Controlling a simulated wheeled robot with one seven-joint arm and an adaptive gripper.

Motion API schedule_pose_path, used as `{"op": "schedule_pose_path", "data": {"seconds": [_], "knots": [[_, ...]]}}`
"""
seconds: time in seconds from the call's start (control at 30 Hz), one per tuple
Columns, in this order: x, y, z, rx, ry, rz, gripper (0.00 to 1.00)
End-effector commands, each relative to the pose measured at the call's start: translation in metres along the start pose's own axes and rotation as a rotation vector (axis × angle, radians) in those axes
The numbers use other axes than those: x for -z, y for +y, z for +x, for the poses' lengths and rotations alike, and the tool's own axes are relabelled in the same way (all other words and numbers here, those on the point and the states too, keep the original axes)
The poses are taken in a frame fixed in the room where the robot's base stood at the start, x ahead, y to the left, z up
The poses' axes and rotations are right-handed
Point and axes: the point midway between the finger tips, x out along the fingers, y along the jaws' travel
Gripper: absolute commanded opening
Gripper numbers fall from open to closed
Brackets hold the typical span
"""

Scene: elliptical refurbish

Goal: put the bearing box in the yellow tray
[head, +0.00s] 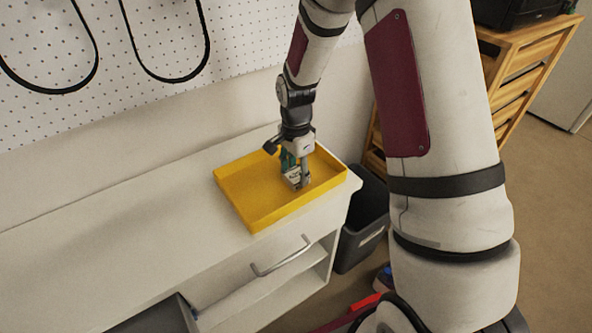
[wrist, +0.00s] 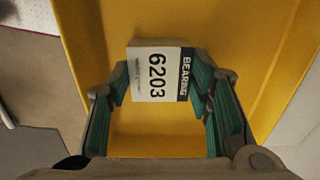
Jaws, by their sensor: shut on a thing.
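The yellow tray (head: 245,207) lies on the right end of the white bench. My gripper (head: 297,176) points down inside the tray's outline, towards its right half. In the wrist view my gripper (wrist: 165,105) has its green-padded fingers shut on the sides of the bearing box (wrist: 157,75), a small white box marked "BEARING 6203". The box also shows low between the fingers in the head view (head: 294,181). The yellow tray floor (wrist: 225,25) fills the background behind it. I cannot tell whether the box touches the floor of the tray.
The white bench top (head: 120,215) is clear to the left of the tray. A drawer with a metal handle (head: 281,257) is below. A dark bin (head: 362,225) stands right of the bench, and a wooden drawer unit (head: 515,75) stands behind. Black loops hang on the pegboard (head: 165,30).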

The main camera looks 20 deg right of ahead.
Motion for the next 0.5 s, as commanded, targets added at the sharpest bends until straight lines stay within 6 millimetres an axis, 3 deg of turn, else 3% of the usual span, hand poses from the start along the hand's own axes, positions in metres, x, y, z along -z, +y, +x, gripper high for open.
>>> {"op": "schedule_pose_path", "data": {"seconds": [0.17, 0.2, 0.27, 0.5], "knots": [[0.0, -0.0003, 0.0033, 0.0, 0.0, 0.0, 0.15], [0.0, -0.0001, 0.003, 0.0, 0.0, 0.0, 0.53], [0.0, 0.0, 0.0027, 0.0, 0.0, 0.0, 0.66], [0.0, 0.0001, 0.0025, 0.0, 0.0, 0.0, 0.66]]}}
